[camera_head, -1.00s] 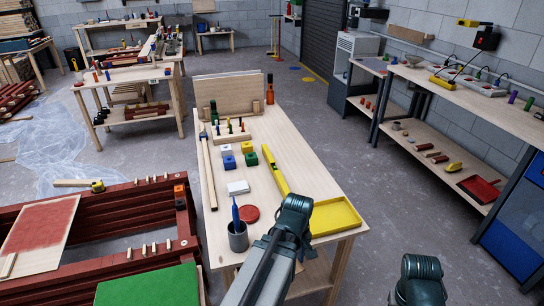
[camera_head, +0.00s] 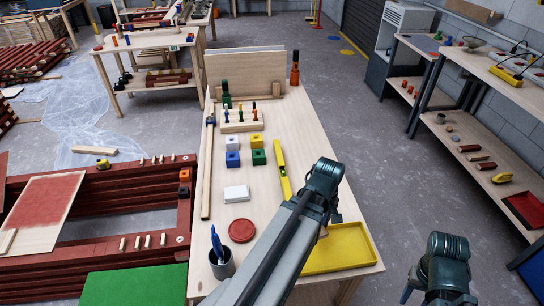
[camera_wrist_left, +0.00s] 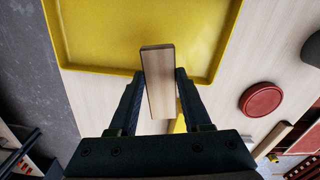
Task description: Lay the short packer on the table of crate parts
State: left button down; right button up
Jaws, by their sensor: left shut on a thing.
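The short packer (camera_wrist_left: 160,82) is a small plain wooden block. In the left wrist view it is gripped upright between the fingers of my left gripper (camera_wrist_left: 160,105), which is shut on it. Behind it lie the near edge of the yellow tray (camera_wrist_left: 140,66) and the pale wooden table top (camera_wrist_left: 215,95). In the head view the tray (camera_head: 340,248) lies at the table's near right corner, beside my left wrist. My arm hides most of the packer there. The table (camera_head: 300,140) carries coloured blocks. My right arm shows at lower right, its jaws out of view.
A red disc (camera_head: 242,230), a blue-handled tool in a grey cup (camera_head: 222,262), a white block (camera_head: 236,193) and a yellow level (camera_head: 282,170) share the table. A red crate frame (camera_head: 110,210) stands at left. The table's right side beyond the tray is clear.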

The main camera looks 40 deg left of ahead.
pick_arm(q)
jog(key=w+a+r+m+p, duration=0.2)
jog(key=w+a+r+p, duration=0.15)
jog(key=w+a, duration=0.85)
jog(key=f+b, duration=0.2)
jog(key=w+d+f+b, duration=0.1)
jog(key=f+b, duration=0.3)
jog(key=shift+w+d+f+b, duration=0.15)
jog(key=shift+w+d+b, duration=0.1)
jog(key=shift+d+b, duration=0.1)
jog(key=shift+f, duration=0.1)
notch_tip(320, 180, down, 4)
jog(key=b, duration=0.3)
jog(key=shift+r+b, duration=0.25)
jog(key=shift+b, duration=0.05)
jog(key=shift+f, duration=0.2)
jog(key=shift+c, duration=1.8)
grip_release()
jog(key=shift+r, duration=0.1)
